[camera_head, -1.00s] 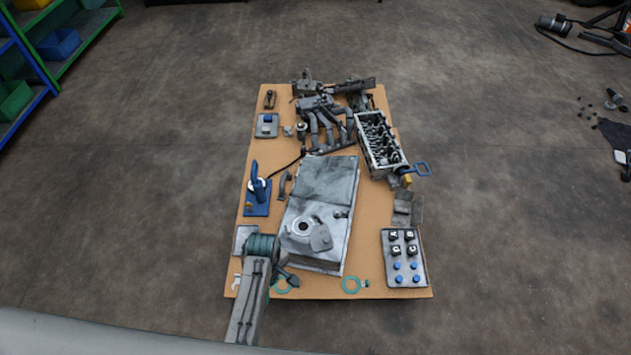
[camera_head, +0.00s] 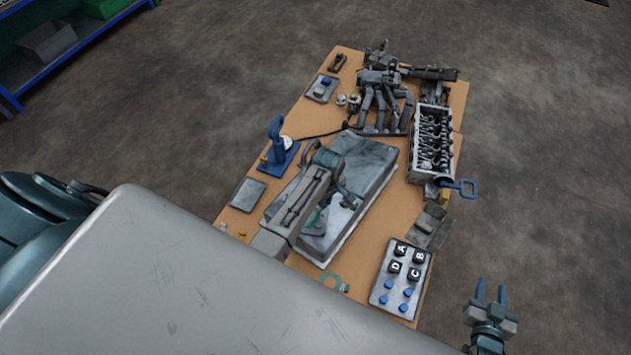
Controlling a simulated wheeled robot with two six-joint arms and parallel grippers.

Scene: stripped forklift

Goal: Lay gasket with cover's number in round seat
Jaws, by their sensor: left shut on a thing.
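A silver cover box (camera_head: 365,160) lies on the cardboard-coloured board. My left arm crosses over it, and the round seat seen earlier on its top is hidden now. My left gripper (camera_head: 316,224) is low over the near part of the box, shut on a teal gasket (camera_head: 312,216), which shows only in part. I cannot tell whether the gasket touches the box. Another teal ring gasket (camera_head: 330,280) with a small pale tag lies flat on the board near the front edge. No numbers can be read. My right gripper (camera_head: 490,292) is open and empty, right of the board.
A tray (camera_head: 378,297) with lettered black blocks and blue knobs is at the front right. A blue-handled tool stand (camera_head: 280,150) and a flat grey plate (camera_head: 247,194) are on the left. A manifold (camera_head: 382,105) and cylinder head (camera_head: 431,140) fill the back.

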